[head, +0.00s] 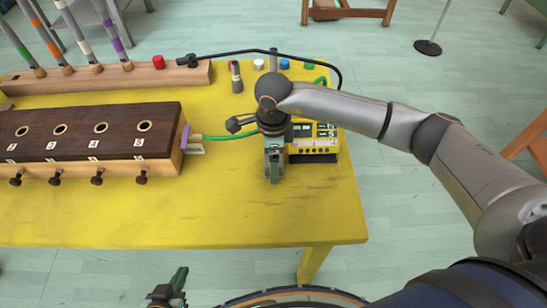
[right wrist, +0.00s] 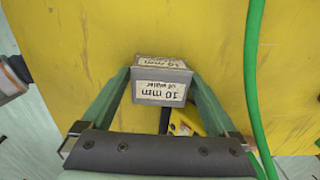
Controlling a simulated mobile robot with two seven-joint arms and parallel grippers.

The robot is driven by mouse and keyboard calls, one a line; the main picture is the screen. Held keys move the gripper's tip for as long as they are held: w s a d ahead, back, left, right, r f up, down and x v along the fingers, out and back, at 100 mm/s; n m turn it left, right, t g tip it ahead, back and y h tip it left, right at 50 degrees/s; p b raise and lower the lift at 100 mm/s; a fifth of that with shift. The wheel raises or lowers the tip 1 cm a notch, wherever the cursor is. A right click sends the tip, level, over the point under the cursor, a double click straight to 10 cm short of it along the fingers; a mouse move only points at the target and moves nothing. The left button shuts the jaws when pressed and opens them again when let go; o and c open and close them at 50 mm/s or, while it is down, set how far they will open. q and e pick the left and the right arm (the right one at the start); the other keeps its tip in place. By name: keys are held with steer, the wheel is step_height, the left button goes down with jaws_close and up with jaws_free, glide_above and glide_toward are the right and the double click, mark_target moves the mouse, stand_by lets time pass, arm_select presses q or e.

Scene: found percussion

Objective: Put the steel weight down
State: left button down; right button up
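The steel weight (right wrist: 162,70) is a small grey block with white labels, one reading "10 mm" upside down. In the right wrist view it sits between the two green fingers of my right gripper (right wrist: 160,82), which are shut on it. In the head view my right gripper (head: 273,172) points down over the yellow table (head: 230,215), right of the wooden box; the weight is not clear there. I cannot tell whether the weight touches the table. My left gripper (head: 172,284) is low in the head view, in front of the table; its finger gap is unclear.
A wooden box (head: 85,140) with several holes and knobs stands left on the table. A yellow device (head: 316,138) with a display is just right of my right gripper. A green hose (head: 228,137) runs behind it. The table's front strip is clear.

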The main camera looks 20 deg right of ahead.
steer(key=shift+o, duration=0.2)
steer(key=shift+r, duration=0.2)
step_height(320, 180, up, 12)
stand_by(0.3)
stand_by(0.4)
